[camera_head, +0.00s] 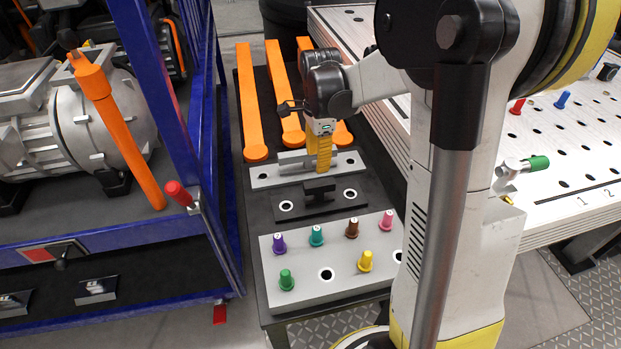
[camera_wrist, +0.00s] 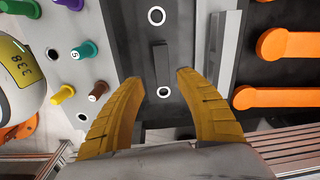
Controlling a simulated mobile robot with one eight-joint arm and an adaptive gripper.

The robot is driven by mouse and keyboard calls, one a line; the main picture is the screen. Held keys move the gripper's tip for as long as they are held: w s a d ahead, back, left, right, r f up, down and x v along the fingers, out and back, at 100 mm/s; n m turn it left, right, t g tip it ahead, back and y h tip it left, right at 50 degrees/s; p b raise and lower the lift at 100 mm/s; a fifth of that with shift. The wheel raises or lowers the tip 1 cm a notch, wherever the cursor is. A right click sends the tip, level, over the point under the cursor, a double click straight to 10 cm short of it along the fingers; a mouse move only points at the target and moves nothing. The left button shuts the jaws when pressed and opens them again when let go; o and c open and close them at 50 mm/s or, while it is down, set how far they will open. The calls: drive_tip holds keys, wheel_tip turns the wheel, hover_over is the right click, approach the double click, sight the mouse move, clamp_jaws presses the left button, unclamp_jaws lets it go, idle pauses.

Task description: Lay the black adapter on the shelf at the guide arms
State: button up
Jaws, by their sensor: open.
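The black adapter (camera_head: 332,200) lies flat on the dark bench, with a hole near each end and a raised black handle in its middle. It also shows in the wrist view (camera_wrist: 177,112), with the handle (camera_wrist: 160,65) running up the picture. My gripper (camera_head: 321,172) is open and empty above the adapter. In the wrist view its yellow fingertips (camera_wrist: 156,76) stand apart, on the left and right of the handle's line. Whether they reach down to handle height I cannot tell. Orange arms (camera_head: 252,110) lie at the bench's far end; which surface is the shelf is unclear.
A grey plate (camera_head: 264,177) with a bar handle lies just beyond the adapter. A grey peg plate (camera_head: 305,291) with several coloured pegs lies on the near side. A blue-framed cart (camera_head: 222,165) with a motor stands left. A perforated table (camera_head: 580,130) stands right.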

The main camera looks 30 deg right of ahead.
drive_tip(key=s+a+r+n+t, duration=0.3)
drive_tip(key=s+a+n, duration=0.4)
drive_tip(key=n, duration=0.3)
drive_tip(key=s+a+r+n+t, duration=0.3)
drive_tip(key=s+a+r+n, duration=0.3)
drive_tip(key=s+n, duration=0.3)
drive_tip(key=shift+s+a+n+t, duration=0.4)
drive_tip(key=shift+a+n, duration=0.1)
drive_tip(key=shift+a, duration=0.2)
drive_tip(key=shift+r, duration=0.1)
